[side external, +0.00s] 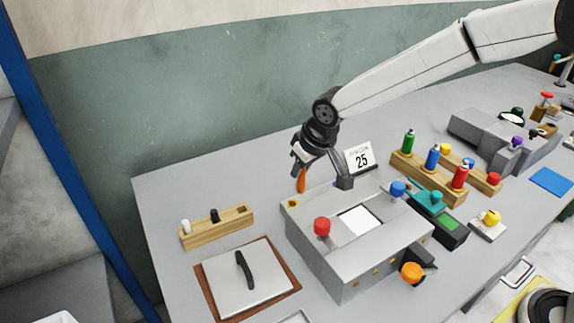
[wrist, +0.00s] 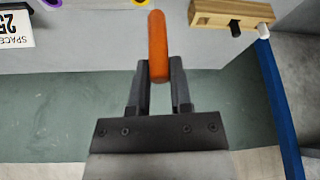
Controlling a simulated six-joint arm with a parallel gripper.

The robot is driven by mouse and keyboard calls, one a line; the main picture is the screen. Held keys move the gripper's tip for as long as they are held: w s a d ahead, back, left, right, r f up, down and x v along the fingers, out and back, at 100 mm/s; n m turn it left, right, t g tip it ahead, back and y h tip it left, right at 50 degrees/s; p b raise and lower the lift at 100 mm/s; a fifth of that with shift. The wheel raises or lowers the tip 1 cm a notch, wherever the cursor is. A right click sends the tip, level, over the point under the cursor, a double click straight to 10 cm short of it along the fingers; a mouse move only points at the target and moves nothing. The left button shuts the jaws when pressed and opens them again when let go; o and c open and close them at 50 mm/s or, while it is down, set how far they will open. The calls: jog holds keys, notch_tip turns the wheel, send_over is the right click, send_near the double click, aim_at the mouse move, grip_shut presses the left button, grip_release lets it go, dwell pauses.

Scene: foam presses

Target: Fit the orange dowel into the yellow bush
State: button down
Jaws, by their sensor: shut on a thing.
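The orange dowel (side external: 301,182) hangs roughly upright below my gripper (side external: 302,168) in the side view. In the wrist view my gripper (wrist: 158,78) is shut on the dowel (wrist: 157,42), which sticks out past the fingertips. The yellow bush (side external: 293,203) is a ring at the back left corner of the grey box's top. It also shows, cut off, at the top edge of the wrist view (wrist: 141,3). The dowel is above and slightly behind the bush, apart from it. The bush's hole is hard to make out.
The grey box (side external: 330,262) has a red knob (side external: 322,227) and a blue knob (side external: 398,188) on top. A calendar (side external: 360,158) stands behind it. A wooden rack (side external: 217,227) and a handled plate (side external: 247,278) lie left. A rack of coloured bottles (side external: 428,178) stands right.

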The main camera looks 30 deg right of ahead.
jog(key=s+d, duration=0.4)
jog(key=s, duration=0.3)
jog(key=shift+s+d, duration=0.15)
jog(key=shift+d, duration=0.2)
jog(key=w+a+f, duration=0.2)
jog(key=w+f, duration=0.7)
jog(key=w, duration=0.4)
jog(key=shift+w+a, duration=0.15)
jog(key=shift+a, duration=0.2)
jog(key=shift+f, duration=0.2)
jog(key=shift+w+f, duration=0.15)
jog(key=shift+f, duration=0.7)
jog(key=shift+w+f, duration=0.1)
jog(key=shift+f, duration=0.75)
jog(key=shift+f, duration=0.15)
